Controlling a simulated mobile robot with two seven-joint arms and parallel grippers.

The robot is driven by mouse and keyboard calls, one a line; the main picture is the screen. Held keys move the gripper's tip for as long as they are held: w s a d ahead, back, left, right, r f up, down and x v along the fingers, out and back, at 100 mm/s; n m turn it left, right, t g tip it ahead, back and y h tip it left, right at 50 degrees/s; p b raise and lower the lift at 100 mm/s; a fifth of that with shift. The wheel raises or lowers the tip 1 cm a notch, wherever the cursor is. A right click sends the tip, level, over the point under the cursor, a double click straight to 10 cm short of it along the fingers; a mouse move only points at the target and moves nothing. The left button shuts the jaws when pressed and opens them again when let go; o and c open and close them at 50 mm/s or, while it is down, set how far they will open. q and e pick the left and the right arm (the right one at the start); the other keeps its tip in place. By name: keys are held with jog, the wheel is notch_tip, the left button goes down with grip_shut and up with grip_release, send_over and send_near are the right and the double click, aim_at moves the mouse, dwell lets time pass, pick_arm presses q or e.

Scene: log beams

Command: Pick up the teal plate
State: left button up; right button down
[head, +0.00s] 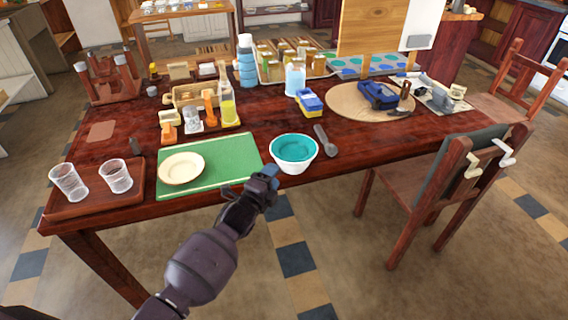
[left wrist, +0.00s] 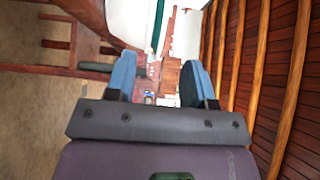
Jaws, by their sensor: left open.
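The teal plate (head: 293,148) lies in or on a white bowl (head: 293,167) near the front edge of the table; a white rim shows all around it. My left gripper (head: 270,173) is just left of the bowl and in front of it, at the table's front edge, apart from the plate as far as I can tell. In the left wrist view the two blue fingers (left wrist: 158,82) are spread with nothing between them. A pale curved surface (left wrist: 128,20) with a teal strip shows beyond them, likely the bowl and plate. My right gripper does not show.
A green board (head: 225,160) with a cream plate (head: 181,168) lies left of the bowl. A grey spoon (head: 326,141) lies close on its right. A tray with two glasses (head: 69,182) stands at the left. Bottles and a sponge (head: 309,101) stand behind.

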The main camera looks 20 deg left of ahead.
aim_at(283, 161)
pick_arm(q)
jog(key=w, duration=0.2)
jog(key=w+b, duration=0.1)
jog(key=w, duration=0.1)
jog(key=shift+d+f, duration=0.15)
jog(key=shift+d, duration=0.25)
jog(key=shift+w+d+b, duration=0.1)
jog(key=shift+w+b, duration=0.35)
jog(key=shift+w, duration=0.35)
jog(key=shift+r, duration=0.2)
jog(key=shift+c, duration=0.4)
grip_shut()
jog(key=shift+r, duration=0.1)
